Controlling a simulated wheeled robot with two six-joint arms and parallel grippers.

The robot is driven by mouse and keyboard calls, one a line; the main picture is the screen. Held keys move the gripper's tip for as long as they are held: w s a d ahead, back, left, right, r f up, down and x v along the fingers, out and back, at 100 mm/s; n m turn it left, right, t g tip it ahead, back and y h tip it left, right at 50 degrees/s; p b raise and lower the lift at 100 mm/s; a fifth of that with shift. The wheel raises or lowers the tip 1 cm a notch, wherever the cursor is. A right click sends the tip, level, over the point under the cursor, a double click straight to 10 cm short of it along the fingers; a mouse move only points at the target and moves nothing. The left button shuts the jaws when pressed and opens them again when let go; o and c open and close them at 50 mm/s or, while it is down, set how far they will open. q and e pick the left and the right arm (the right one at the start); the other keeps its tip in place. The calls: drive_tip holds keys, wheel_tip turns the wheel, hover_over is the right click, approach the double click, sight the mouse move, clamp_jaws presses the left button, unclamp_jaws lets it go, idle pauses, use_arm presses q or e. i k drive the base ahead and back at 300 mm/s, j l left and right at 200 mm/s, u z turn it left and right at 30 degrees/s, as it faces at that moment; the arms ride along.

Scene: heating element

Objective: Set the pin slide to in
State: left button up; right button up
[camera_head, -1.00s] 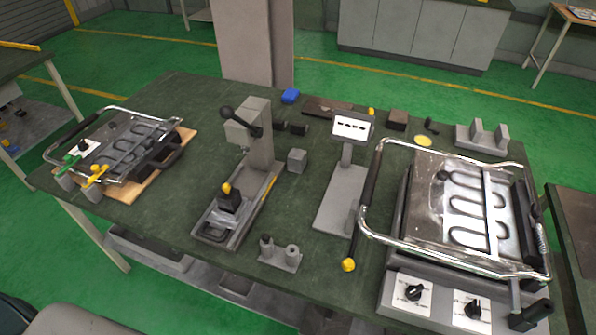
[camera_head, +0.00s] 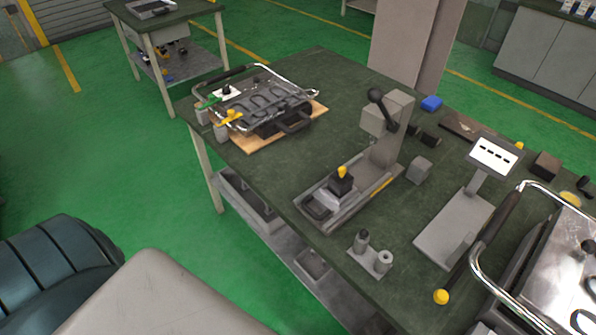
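No part is labelled as the pin slide, and I cannot tell for sure which one it is. A grey lever press (camera_head: 388,125) stands mid-table with a black lever. On its low base sits a black block with a yellow knob (camera_head: 342,172). At the far left, a heating plate unit (camera_head: 262,105) with a chrome frame rests on a wooden board (camera_head: 252,144). A green handle (camera_head: 208,102) and a yellow handle (camera_head: 230,118) stick out from its left side. Neither of my grippers is in view.
The green table (camera_head: 320,70) also holds a two-post block (camera_head: 370,257), a grey cube (camera_head: 419,169), a tilted panel stand (camera_head: 492,155), a blue item (camera_head: 431,103) and a second heating unit (camera_head: 560,255), cut off at right.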

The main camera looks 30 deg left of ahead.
sight(330, 204)
drive_tip(key=u, duration=0.8)
